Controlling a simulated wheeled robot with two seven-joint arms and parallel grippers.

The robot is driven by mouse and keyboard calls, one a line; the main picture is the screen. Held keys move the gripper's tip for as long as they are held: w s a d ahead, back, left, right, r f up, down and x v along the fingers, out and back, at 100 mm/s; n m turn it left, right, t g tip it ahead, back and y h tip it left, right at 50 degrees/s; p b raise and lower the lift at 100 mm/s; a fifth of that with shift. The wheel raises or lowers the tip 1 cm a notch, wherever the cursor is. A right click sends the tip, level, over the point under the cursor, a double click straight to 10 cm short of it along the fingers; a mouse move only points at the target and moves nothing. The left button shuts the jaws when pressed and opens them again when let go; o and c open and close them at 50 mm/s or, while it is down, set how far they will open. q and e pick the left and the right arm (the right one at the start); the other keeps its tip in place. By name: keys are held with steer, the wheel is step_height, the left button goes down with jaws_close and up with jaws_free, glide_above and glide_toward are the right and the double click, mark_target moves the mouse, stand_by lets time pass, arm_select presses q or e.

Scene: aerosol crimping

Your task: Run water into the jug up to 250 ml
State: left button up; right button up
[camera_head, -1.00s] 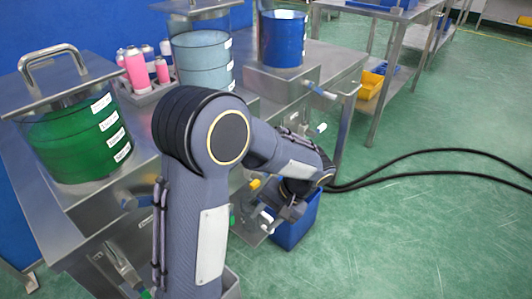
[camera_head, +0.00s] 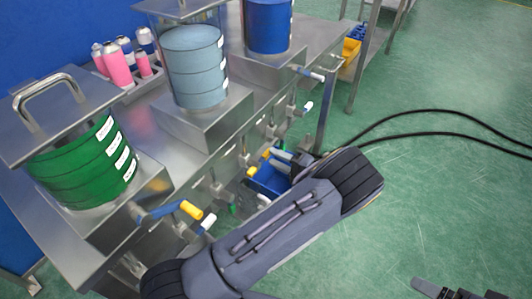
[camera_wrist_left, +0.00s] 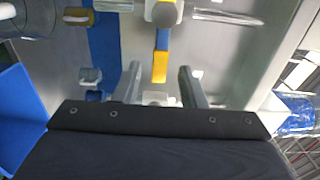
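The light-blue tank (camera_head: 196,68), which looks like water, stands on a steel block at the middle of the bench. Taps with yellow and white ends line the bench front, such as the yellow-ended one (camera_head: 190,210). My left gripper (camera_wrist_left: 160,88) is open. In the left wrist view a yellow-ended lever (camera_wrist_left: 161,66) shows ahead, between its fingertips, with no visible grip on it. In the head view this gripper is small and partly hidden near the blue bin. I cannot pick out the jug for sure. Dark parts at the lower right edge may be my right gripper (camera_head: 460,292).
A green tank (camera_head: 85,165) and a dark-blue tank (camera_head: 268,25) stand on the same bench. Pink and white cans (camera_head: 117,65) are in a rack behind. A blue bin (camera_head: 268,181) is below the bench front. Black hoses (camera_head: 440,118) cross the open green floor.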

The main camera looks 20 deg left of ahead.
mark_target(270, 155)
arm_select(q)
steer(key=shift+w+a, duration=0.15)
steer(key=shift+a, duration=0.8)
steer(key=shift+w+a, duration=0.1)
steer(key=shift+a, duration=0.85)
jaws_close()
